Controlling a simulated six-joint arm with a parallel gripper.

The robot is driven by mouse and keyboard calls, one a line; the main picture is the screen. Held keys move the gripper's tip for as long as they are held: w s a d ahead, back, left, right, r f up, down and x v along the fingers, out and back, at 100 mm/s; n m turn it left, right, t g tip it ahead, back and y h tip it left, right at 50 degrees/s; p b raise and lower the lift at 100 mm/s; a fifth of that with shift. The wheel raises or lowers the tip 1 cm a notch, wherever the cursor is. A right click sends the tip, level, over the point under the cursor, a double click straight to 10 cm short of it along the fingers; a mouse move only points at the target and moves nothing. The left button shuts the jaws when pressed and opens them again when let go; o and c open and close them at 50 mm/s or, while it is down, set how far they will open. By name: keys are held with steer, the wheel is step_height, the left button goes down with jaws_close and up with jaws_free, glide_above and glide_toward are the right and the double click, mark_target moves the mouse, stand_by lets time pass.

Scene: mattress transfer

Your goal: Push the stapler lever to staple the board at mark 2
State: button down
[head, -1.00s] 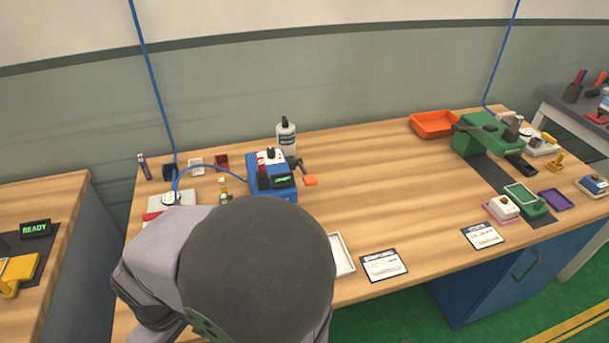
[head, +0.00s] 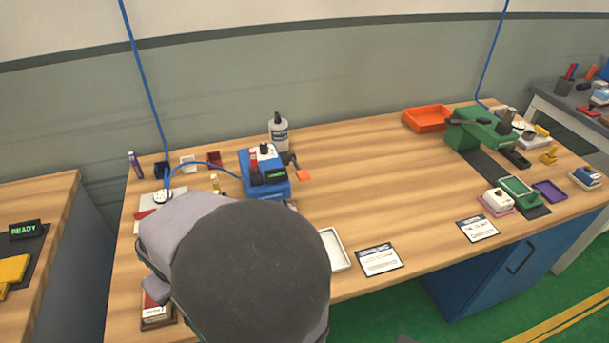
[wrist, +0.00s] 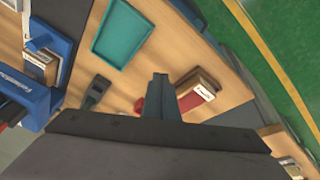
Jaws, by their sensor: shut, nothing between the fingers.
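Another brown board with a red part and white label (wrist: 200,92) lies just right of my gripper (wrist: 161,82). My gripper is shut and empty, pointing down over the table. In the head view my arm hides it. Mark 2 cannot be made out.
A teal tray (wrist: 122,32) and a dark tool (wrist: 96,92) lie near my gripper. A white bottle (head: 279,135) stands behind the blue machine. A green machine (head: 478,130) and orange tray (head: 427,118) are at the right. The table's middle is clear.

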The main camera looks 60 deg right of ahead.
steer(key=d+r+m+t+h+b, duration=0.2)
steer(key=d+r+h, duration=0.15)
steer(key=d, duration=0.75)
steer(key=d+r+m+t+h+b, duration=0.1)
steer(key=d+r+m+t+h, duration=0.2)
steer(key=d, duration=0.8)
steer(key=s+d+r+t+b, duration=0.1)
steer(key=s+d+r+b, duration=0.1)
steer(key=s, duration=0.5)
steer(key=s+d+r+m+h+b, duration=0.1)
steer(key=s+d+r+b, duration=0.1)
steer(key=s+d+r, duration=0.3)
steer(key=shift+s+d+t, duration=0.4)
steer(key=shift+s+d, duration=0.5)
steer(key=shift+w, duration=0.1)
steer(key=b, duration=0.3)
glide_above(305, 173)
steer(key=a, duration=0.2)
steer(key=f, duration=0.4)
steer(key=shift+s+d, duration=0.1)
steer(key=shift+s, duration=0.2)
steer(key=shift+s+a+f+b, duration=0.2)
steer(key=shift+f+b, duration=0.25)
steer(key=shift+f, duration=0.45)
steer(key=shift+s+a+f+b, duration=0.15)
steer(key=shift+f+b, duration=0.3)
steer(key=shift+f, duration=0.45)
